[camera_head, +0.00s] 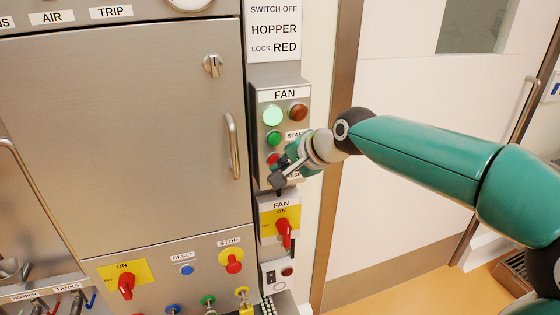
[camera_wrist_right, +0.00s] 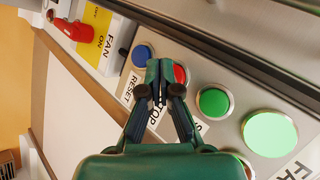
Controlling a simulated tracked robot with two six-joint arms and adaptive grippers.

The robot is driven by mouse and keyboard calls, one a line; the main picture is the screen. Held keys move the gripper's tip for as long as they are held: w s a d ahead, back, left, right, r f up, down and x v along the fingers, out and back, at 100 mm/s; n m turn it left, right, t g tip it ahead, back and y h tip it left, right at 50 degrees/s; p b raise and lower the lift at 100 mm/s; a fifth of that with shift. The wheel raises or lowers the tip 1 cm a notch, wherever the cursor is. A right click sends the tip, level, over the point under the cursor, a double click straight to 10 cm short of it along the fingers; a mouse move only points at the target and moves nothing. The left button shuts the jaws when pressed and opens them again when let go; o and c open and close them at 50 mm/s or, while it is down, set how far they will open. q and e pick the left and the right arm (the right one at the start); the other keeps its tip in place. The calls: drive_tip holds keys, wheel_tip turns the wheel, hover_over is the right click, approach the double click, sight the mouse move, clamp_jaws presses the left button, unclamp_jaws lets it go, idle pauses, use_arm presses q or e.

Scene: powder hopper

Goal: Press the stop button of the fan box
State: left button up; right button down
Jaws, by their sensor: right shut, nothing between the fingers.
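The fan box (camera_head: 264,178) is a grey metal box on the wall under a FAN label. Its stop button is red (camera_head: 272,158), below the green start button (camera_head: 273,138). My right gripper (camera_head: 278,180) is shut and empty at the lower part of the box, hiding some of its face. In the right wrist view my gripper fingertips (camera_wrist_right: 160,68) lie over the STOP label area, beside the red stop button (camera_wrist_right: 180,74), and cover part of it. I cannot tell whether they touch it. The left gripper is out of view.
A blue reset button (camera_wrist_right: 143,55) is close by the fingertips. A green lamp (camera_head: 272,114) glows, and the red lamp (camera_head: 298,112) looks dark. A red FAN switch (camera_head: 284,233) sits below the box. A steel cabinet door (camera_head: 130,120) stands left; a white door (camera_head: 430,80) right.

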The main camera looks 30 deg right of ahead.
drive_tip(key=shift+w+d, duration=0.1)
drive_tip(key=shift+w, duration=0.3)
idle(0.3)
drive_tip(key=shift+s, duration=0.15)
drive_tip(key=shift+s+a, duration=0.2)
drive_tip(key=shift+s, duration=0.45)
drive_tip(key=s, duration=0.2)
drive_tip(key=s+a+b, duration=0.1)
drive_tip(key=s, duration=0.2)
drive_tip(key=shift+b, duration=0.3)
drive_tip(key=shift+w, duration=0.15)
idle(0.7)
